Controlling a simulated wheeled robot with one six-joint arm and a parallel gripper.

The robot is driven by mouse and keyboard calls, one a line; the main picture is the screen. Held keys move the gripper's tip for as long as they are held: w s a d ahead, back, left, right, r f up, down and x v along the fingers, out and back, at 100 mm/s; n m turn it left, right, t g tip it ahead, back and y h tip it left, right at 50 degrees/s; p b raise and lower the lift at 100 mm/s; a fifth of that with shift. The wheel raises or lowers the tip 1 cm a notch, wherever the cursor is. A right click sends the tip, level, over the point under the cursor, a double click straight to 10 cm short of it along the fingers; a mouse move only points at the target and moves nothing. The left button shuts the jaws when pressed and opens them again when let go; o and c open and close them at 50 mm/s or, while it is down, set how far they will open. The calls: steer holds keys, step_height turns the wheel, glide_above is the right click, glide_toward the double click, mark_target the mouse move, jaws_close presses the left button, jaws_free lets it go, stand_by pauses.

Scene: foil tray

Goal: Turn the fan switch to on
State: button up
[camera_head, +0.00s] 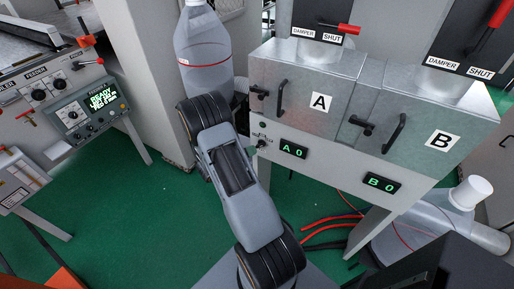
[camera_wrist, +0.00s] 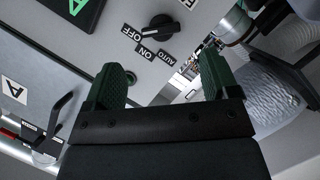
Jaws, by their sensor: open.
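The fan switch (camera_wrist: 162,28) is a black rotary knob on a grey panel in the wrist view, with OFF, ON and AUTO labels around it. Its bar lies roughly along the line to the OFF label (camera_wrist: 131,37). The ON label (camera_wrist: 148,53) and AUTO label (camera_wrist: 170,59) sit on the side nearer my gripper. My gripper (camera_wrist: 162,72) is open, its two green fingers apart, with nothing between them. The knob is beyond the fingertips, not touched. In the head view the switch (camera_head: 262,143) is small, beside my arm; most of my gripper is hidden.
Metal box A (camera_head: 320,100) and box B (camera_head: 441,139), with black handles, sit above the panel. Display A0 (camera_head: 293,149) is right of the switch. A clear ribbed duct (camera_wrist: 262,95) is right of my gripper. A control cabinet (camera_head: 50,95) stands at left.

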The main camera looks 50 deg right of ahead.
mark_target(259, 146)
steer(key=x, duration=0.7)
steer(key=shift+d, duration=0.25)
steer(key=shift+a+f, duration=0.1)
steer(key=c, duration=0.9)
steer(key=m+t+y+b, duration=0.1)
steer(key=m+t+b, duration=0.1)
steer(key=m, duration=0.1)
steer(key=shift+m, duration=0.4)
steer(key=m+t+b, duration=0.1)
steer(key=b, duration=0.1)
steer(key=shift+s+m+b, duration=0.15)
steer(key=shift+m+b, duration=0.15)
steer(key=shift+b, duration=0.1)
steer(key=shift+m+t+y+b, duration=0.3)
steer(key=shift+t+b, duration=0.1)
steer(key=shift+b, duration=0.05)
steer(key=shift+r, duration=0.25)
